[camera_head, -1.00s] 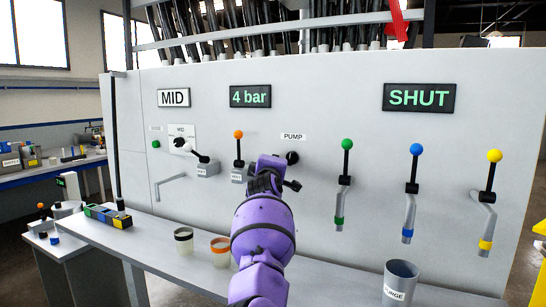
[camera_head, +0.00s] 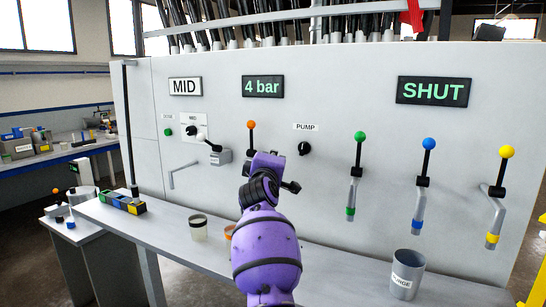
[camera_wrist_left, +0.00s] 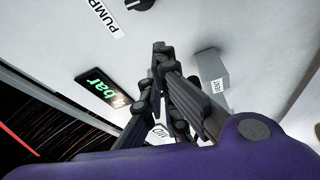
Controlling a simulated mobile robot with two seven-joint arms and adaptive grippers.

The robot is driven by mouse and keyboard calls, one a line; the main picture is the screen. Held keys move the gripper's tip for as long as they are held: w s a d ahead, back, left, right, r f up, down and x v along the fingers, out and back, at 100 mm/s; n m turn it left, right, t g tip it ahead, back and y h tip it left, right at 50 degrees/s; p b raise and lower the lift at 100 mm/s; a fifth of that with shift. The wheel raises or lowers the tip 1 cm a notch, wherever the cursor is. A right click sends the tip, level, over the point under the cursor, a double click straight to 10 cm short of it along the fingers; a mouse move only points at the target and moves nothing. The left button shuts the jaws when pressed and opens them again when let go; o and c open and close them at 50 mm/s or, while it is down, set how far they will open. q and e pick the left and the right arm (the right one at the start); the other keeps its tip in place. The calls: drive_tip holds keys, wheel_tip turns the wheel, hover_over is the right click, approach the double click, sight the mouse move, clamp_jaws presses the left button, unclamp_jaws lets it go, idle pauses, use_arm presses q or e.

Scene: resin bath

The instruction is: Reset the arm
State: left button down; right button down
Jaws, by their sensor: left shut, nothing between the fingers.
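My left arm is purple and rises from the bottom middle of the head view. Its dark left gripper (camera_head: 290,187) is in front of the white panel (camera_head: 330,190), below the orange-knobbed lever (camera_head: 251,125) and the black pump knob (camera_head: 304,148). In the left wrist view the fingers (camera_wrist_left: 160,48) are closed together and empty. They hide part of the panel behind them. I cannot tell exactly how far the fingertips are from the panel. My right gripper is not in view.
Levers with green (camera_head: 361,137), blue (camera_head: 428,143) and yellow (camera_head: 507,152) knobs stand on the right of the panel. A grey purge cup (camera_head: 406,275) and a dark-rimmed cup (camera_head: 198,230) stand on the shelf (camera_head: 345,268). Displays read MID, 4 bar and SHUT.

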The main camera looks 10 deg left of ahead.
use_arm(q)
drive_tip(key=shift+s+r+m+t, duration=0.6)
drive_tip(key=shift+s+r+m, duration=0.3)
drive_tip(key=shift+r+m, duration=0.95)
drive_tip(key=s+a+f+m+g, duration=0.15)
drive_tip(key=s+f+m, duration=0.25)
drive_tip(key=s+f, duration=0.65)
drive_tip(key=s+a+f+m+g, duration=0.1)
drive_tip(key=s+a+f+m, duration=0.4)
drive_tip(key=f, duration=1.1)
drive_tip(key=s+a+f+m+g, duration=0.1)
drive_tip(key=s+f+m+g, duration=0.1)
drive_tip(key=s+f, duration=0.9)
drive_tip(key=s+f+g, duration=0.2)
drive_tip(key=s+f, duration=0.6)
drive_tip(key=s, duration=0.4)
drive_tip(key=s+f+m+g, duration=0.1)
drive_tip(key=s+f+g, duration=0.1)
drive_tip(key=s+f, duration=0.6)
drive_tip(key=s+f+g+p, duration=0.1)
drive_tip(key=s+f+g, duration=0.2)
drive_tip(key=s+f, duration=0.5)
drive_tip(key=s, duration=0.7)
drive_tip(key=shift+s+f+h, duration=0.35)
drive_tip(key=shift+s+h, duration=0.05)
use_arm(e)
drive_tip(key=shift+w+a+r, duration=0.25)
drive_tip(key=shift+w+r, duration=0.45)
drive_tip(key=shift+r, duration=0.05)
